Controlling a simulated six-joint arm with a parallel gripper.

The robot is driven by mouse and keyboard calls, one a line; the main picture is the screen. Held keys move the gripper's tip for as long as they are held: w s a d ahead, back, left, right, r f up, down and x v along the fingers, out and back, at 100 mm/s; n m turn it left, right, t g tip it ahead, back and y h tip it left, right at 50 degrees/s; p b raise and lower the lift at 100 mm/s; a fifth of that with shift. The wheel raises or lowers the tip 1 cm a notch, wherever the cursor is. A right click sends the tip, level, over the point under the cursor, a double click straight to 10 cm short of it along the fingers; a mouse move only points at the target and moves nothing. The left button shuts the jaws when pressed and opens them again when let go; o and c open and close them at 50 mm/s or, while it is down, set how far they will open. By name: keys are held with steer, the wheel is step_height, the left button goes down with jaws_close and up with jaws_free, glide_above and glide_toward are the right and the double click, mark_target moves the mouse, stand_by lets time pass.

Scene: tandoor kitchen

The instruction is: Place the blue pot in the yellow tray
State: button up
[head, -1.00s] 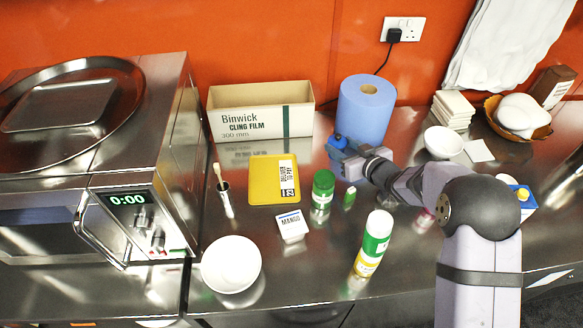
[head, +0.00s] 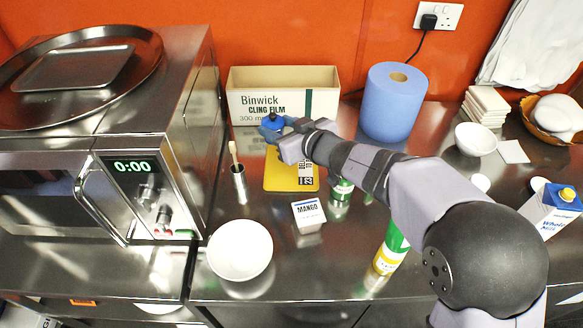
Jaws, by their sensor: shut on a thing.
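My gripper (head: 283,130) is shut on the blue pot (head: 271,127), a small dark-topped blue thing at its tip. The pot is over the back left part of the yellow tray (head: 279,183), in front of the cling film box. I cannot tell whether the pot touches the tray or is above it. The tray lies flat on the steel counter with a black and white label at its right. My gripper and wrist hide the tray's back right part.
The cling film box (head: 284,94) stands behind the tray and the blue paper roll (head: 393,102) at its right. A brush in a metal holder (head: 239,184) stands close at left.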

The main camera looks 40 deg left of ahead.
steer(key=shift+s+d, duration=0.1)
steer(key=shift+s, duration=0.4)
steer(key=shift+w+d+f+m+t, duration=0.15)
steer(key=shift+d+f+m+t, duration=0.1)
steer(key=shift+d+m+t, duration=0.3)
steer(key=shift+m+t+h, duration=0.3)
steer(key=shift+m+t, duration=0.35)
steer(key=shift+t, duration=0.2)
steer(key=shift+w+d+f+p, duration=0.35)
steer(key=shift+d+f, duration=0.15)
steer(key=shift+f, duration=1.85)
steer(key=shift+w+d+f+p, duration=0.35)
steer(key=shift+d+f, duration=0.2)
steer(key=shift+f, duration=1.8)
steer(key=shift+w+d+f+p, duration=0.35)
steer(key=shift+d+f, duration=0.15)
steer(key=shift+f, duration=1.85)
steer(key=shift+f, duration=0.2)
steer(key=o, duration=1.2)
steer(key=shift+r, duration=0.1)
